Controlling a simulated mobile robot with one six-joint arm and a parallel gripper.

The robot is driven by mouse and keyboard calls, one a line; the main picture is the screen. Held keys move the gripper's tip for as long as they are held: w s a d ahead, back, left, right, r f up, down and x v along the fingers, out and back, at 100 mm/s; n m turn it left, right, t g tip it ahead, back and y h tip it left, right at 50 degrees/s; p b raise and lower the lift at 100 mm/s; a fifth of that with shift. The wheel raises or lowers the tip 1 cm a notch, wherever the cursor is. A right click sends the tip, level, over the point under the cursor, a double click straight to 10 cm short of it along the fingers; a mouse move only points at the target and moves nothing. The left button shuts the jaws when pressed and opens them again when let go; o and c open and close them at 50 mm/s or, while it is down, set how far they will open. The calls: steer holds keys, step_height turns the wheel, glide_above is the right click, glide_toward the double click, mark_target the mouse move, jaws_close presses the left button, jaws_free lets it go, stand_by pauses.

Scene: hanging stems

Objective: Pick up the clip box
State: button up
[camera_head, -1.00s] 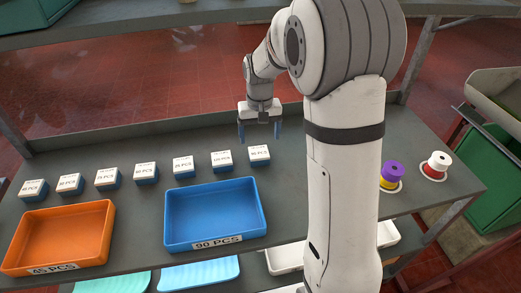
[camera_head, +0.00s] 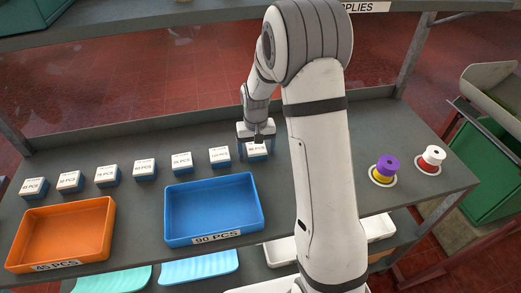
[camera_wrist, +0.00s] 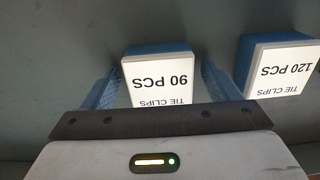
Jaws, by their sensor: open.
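A small clip box with a blue body and a white label top (camera_head: 257,149) stands at the right end of a row on the shelf. In the wrist view the clip box (camera_wrist: 158,75) reads "90 PCS TIE CLIPS". My gripper (camera_head: 255,153) is over it and open. In the wrist view, one blue finger of my gripper (camera_wrist: 160,90) is on each side of the box. The near end of the box is hidden behind my gripper's body. I cannot tell whether the fingers touch it.
A similar "120 PCS" box (camera_wrist: 278,68) stands close beside; several more boxes (camera_head: 145,168) continue leftward. A blue tray (camera_head: 214,240) marked "90 PCS" and an orange tray (camera_head: 62,266) lie in front. Purple (camera_head: 386,167) and red-and-white (camera_head: 431,158) spools stand at right.

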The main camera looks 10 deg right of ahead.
steer(key=shift+c, duration=0.3)
steer(key=c, duration=1)
